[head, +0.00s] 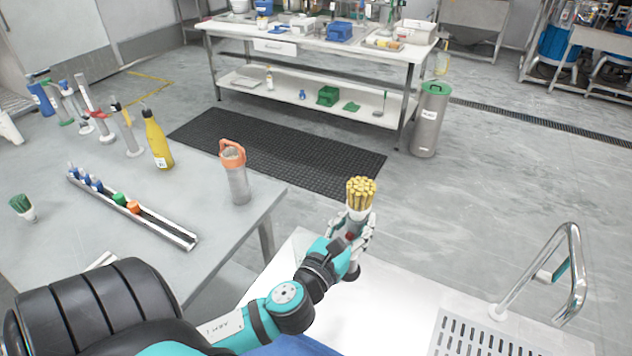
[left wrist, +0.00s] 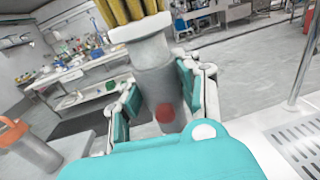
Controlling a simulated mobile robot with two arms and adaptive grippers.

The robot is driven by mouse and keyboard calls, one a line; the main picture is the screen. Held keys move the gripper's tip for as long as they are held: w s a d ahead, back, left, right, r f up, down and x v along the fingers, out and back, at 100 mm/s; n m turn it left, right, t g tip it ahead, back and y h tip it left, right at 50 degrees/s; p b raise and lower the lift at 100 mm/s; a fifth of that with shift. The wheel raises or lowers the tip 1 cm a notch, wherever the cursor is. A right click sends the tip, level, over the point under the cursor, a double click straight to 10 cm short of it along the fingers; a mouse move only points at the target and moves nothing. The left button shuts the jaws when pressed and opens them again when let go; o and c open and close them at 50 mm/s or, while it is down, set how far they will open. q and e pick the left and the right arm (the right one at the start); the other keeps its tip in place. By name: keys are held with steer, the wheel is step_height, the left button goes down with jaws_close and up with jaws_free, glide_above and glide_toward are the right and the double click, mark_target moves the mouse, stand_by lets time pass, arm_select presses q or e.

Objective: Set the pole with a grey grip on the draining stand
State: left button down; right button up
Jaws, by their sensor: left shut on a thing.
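My left gripper (head: 351,232) is shut on a brush-like thing with yellow bristles (head: 361,193), a white collar and a grey grip, which I take as the grey-gripped pole. It stands nearly upright, bristles up, above the left part of the white counter. In the left wrist view its grey grip (left wrist: 158,84) is between the fingers, with a red spot low on it. The slotted draining stand (head: 478,338) is at the lower right, apart from the held thing; its slots also show in the left wrist view (left wrist: 304,143). My right gripper is not in view.
A bent metal tube (head: 574,270) rises beside the slotted stand. The white counter (head: 385,310) between gripper and stand is clear. On the left table are an orange-topped grey container (head: 237,178), a yellow bottle (head: 157,142) and a long rack (head: 160,226).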

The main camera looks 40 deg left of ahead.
arm_select(q)
steer(key=w+a+r+n+y, duration=0.1)
steer(key=w+a+r, duration=0.25)
steer(key=a, duration=0.25)
step_height(320, 180, down, 19)
steer(key=w+b, duration=0.1)
steer(key=b, duration=0.6)
steer(key=shift+w+r, duration=0.15)
steer(key=shift+w, duration=0.05)
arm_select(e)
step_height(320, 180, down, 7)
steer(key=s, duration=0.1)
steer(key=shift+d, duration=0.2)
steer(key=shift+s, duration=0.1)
arm_select(q)
steer(key=c, duration=0.9)
jaws_free()
steer(key=shift+f, duration=0.2)
steer(key=shift+c, duration=0.2)
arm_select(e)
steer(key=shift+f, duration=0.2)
